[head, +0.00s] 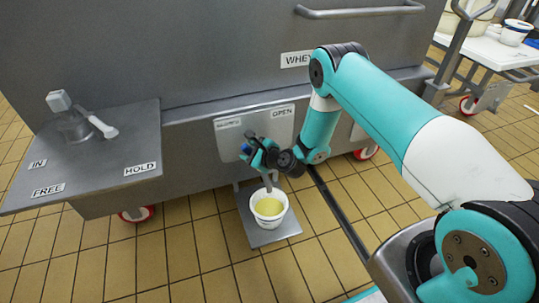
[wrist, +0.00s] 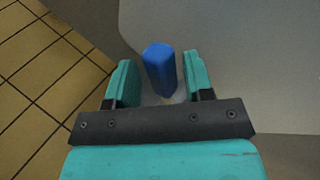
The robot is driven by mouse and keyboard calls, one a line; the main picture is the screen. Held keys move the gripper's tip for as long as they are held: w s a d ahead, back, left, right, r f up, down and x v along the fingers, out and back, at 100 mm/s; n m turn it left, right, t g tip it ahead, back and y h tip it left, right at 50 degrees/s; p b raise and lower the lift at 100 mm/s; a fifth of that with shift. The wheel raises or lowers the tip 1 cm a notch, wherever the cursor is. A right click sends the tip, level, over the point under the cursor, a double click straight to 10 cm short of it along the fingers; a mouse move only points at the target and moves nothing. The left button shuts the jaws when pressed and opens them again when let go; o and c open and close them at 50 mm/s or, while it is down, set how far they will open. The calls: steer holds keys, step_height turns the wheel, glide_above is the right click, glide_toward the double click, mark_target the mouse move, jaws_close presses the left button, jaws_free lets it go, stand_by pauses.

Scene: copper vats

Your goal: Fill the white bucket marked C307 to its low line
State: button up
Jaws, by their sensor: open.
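A white bucket (head: 268,222) stands upright on a small grey platform (head: 286,231) under the vat's outlet. It holds pale yellow liquid. Its marking and low line cannot be read. My gripper (head: 252,152) is at the valve in front of a plate labelled OPEN (head: 282,113) at its right end; the left label is too small to read. In the wrist view the blue valve handle (wrist: 160,68) stands between the two open teal fingers (wrist: 161,80), with a gap visible on both sides. A pale spout (head: 267,184) shows just above the bucket; I cannot tell whether liquid is running.
The large grey vat (head: 200,50), labelled WHEY in part, fills the back. A grey shelf (head: 90,160) with IN, FREE and HOLD labels juts out at left. A white table (head: 490,48) with tubs stands far right. Tiled floor is clear in front.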

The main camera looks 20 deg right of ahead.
steer(key=p+v, duration=1.6)
steer(key=p, duration=0.3)
steer(key=shift+p, duration=0.3)
steer(key=shift+r, duration=0.1)
